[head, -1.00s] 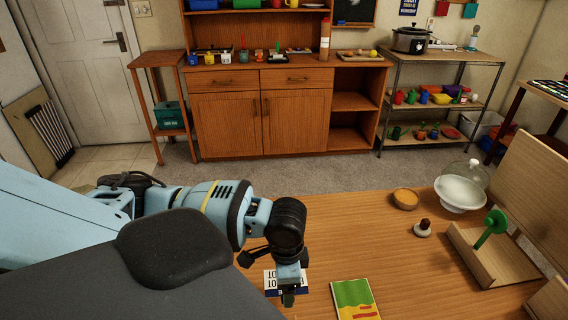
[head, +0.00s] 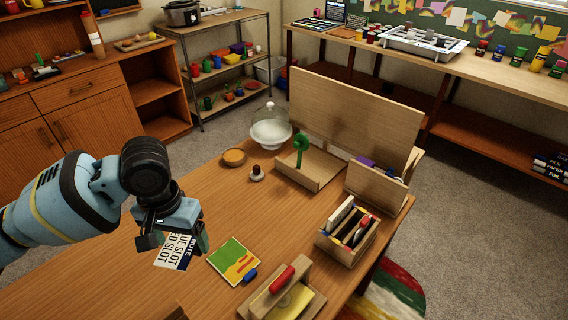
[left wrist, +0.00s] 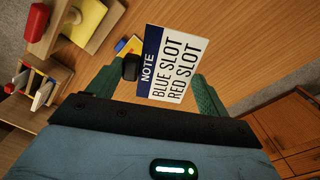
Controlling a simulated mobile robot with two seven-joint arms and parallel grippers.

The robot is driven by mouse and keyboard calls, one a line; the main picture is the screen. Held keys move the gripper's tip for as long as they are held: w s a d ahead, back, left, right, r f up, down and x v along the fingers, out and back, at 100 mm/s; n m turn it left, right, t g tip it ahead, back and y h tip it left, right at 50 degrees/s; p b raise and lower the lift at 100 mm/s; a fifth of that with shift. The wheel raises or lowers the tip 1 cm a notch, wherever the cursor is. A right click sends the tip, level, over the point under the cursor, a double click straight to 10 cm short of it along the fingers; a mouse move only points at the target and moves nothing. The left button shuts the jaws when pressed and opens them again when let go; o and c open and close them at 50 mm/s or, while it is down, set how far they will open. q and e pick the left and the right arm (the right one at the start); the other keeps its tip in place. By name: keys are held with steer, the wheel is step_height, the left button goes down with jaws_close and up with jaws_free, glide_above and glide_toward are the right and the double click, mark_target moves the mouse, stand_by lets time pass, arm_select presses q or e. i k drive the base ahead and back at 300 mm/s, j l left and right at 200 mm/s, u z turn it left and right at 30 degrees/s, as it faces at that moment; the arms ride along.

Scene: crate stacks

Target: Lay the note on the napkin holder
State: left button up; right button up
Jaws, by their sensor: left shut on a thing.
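The note (head: 174,254) is a white card with a dark blue band, reading "NOTE", "BLUE SLOT" and "RED SLOT". My left gripper (head: 178,240) is shut on it and holds it over the table's left part. The note's printed face shows large in the left wrist view (left wrist: 172,66), between the green fingers. The napkin holder (head: 263,302) appears to be the wooden stand with a yellow sheet (head: 294,302) and a red-topped bar (head: 283,279), at the table's front. It lies to the right of my left gripper, apart from it. My right gripper is not in view.
A green, yellow and red booklet (head: 234,261) and a small blue piece (head: 250,275) lie between note and holder. A slotted wooden box (head: 345,249) stands to the right.

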mark_target(317, 161)
steer(key=i+l, duration=0.2)
steer(key=l, duration=0.15)
steer(key=i+l+u, duration=0.15)
steer(key=l, duration=0.2)
steer(key=i+l, duration=0.2)
steer(key=l, duration=0.15)
steer(key=i+l+u, duration=0.1)
steer(key=l, duration=0.3)
steer(key=i+l+u, duration=0.1)
steer(key=i+l, duration=0.15)
steer(key=l, duration=0.15)
steer(key=i+l, duration=0.15)
steer(key=l, duration=0.25)
steer(key=i+l+u, duration=0.15)
steer(key=l, duration=0.25)
